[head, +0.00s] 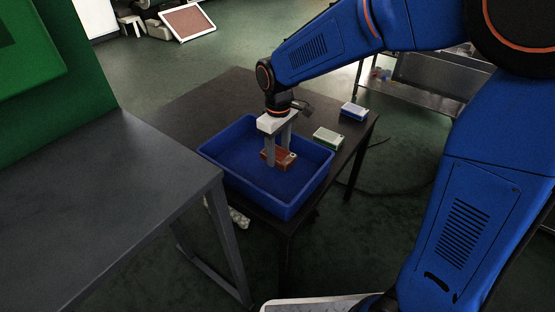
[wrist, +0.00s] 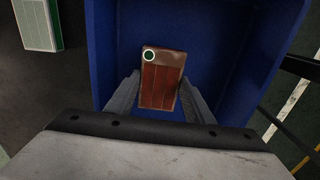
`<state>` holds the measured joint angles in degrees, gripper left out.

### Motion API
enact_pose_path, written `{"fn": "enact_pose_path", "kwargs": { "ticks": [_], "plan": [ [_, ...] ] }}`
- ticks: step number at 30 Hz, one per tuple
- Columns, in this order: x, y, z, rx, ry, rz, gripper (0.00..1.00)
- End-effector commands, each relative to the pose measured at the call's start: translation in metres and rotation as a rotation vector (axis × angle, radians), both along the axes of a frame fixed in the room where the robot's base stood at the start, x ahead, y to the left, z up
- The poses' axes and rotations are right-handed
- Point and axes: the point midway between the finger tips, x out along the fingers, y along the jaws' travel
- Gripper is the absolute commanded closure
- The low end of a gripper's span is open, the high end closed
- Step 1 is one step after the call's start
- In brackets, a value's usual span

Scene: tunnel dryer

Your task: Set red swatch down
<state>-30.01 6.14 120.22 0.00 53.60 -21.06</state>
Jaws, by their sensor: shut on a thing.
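The red swatch (head: 276,157) is a reddish-brown block with a pale end and a round green and white mark. My gripper (head: 278,157) is shut on it, one finger on each side, inside the outline of the blue bin (head: 222,180). In the wrist view the swatch (wrist: 161,82) sits between the two fingers (wrist: 157,97), slightly tilted, with the blue bin (wrist: 245,50) around it. I cannot tell whether the swatch touches the bin floor.
The bin stands on a dark table (head: 190,113). A green and white block (head: 328,138) and a blue and white block (head: 354,111) lie on the table right of the bin. A grey bench (head: 100,195) is at left. A metal cart (head: 425,97) stands behind right.

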Motion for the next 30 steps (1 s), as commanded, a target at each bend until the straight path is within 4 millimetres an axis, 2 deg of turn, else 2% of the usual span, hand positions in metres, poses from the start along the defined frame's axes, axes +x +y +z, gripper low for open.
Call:
{"fn": "enact_pose_path", "kwargs": {
  "ticks": [9, 21, 22, 24, 30],
  "plan": [
    [0.0, 0.0, -0.034, -0.001, 0.002, 0.0, 0.74],
    [0.0, 0.0, -0.039, -0.001, 0.001, 0.0, 0.74],
    [0.0, 0.0, -0.039, -0.001, 0.001, 0.0, 0.47],
    [0.0, 0.0, -0.039, 0.0, 0.0, 0.0, 0.33],
    [0.0, 0.0, -0.039, -0.001, 0.001, 0.0, 0.33]
  ]
}}
